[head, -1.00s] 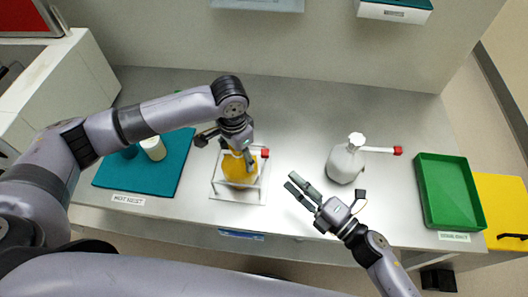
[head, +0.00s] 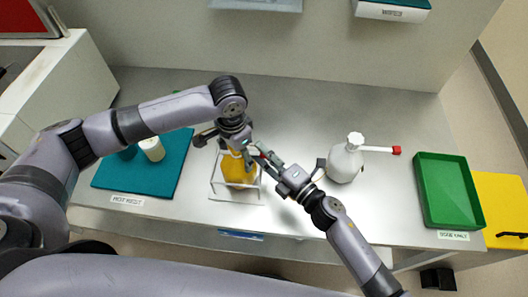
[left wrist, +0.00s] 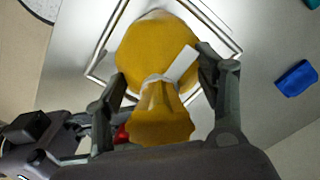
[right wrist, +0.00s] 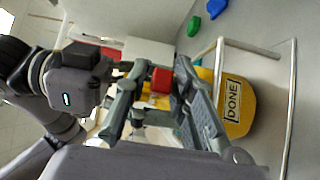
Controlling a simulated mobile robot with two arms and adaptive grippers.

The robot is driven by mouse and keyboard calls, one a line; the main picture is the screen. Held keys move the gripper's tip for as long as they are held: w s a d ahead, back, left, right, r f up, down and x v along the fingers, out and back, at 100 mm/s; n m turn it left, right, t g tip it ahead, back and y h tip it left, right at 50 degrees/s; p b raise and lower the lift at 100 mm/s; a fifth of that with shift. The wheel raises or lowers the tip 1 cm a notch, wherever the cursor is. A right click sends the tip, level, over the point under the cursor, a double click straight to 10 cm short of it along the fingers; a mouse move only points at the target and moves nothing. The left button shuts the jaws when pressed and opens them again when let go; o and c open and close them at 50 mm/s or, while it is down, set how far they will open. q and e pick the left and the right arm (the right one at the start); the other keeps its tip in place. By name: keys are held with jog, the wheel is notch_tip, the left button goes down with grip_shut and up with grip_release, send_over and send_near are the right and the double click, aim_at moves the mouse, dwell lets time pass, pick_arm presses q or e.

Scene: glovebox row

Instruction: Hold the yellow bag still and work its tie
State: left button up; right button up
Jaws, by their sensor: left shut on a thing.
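The yellow bag (head: 238,172) stands in a wire-framed holder (head: 216,188) on the counter. My left gripper (left wrist: 163,88) is shut on its gathered neck from above. A white tie (left wrist: 182,64) wraps the neck, with a short tail sticking out. In the right wrist view the tie's red end (right wrist: 162,80) sits between the fingers of my right gripper (right wrist: 163,88), with a gap visible, so those fingers look open around it. The bag (right wrist: 238,112) shows a "DONE" label there. In the head view my right gripper (head: 260,152) is beside the neck, close to the left gripper (head: 236,148).
A white bottle (head: 344,164) with a red-tipped spout stands right of the holder, close to my right wrist. A green tray (head: 472,205) is at the far right. A teal mat (head: 175,170) with a pale cup (head: 152,149) lies left.

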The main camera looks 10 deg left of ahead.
jog(key=shift+c, duration=0.5)
grip_shut()
jog(key=shift+d, duration=0.1)
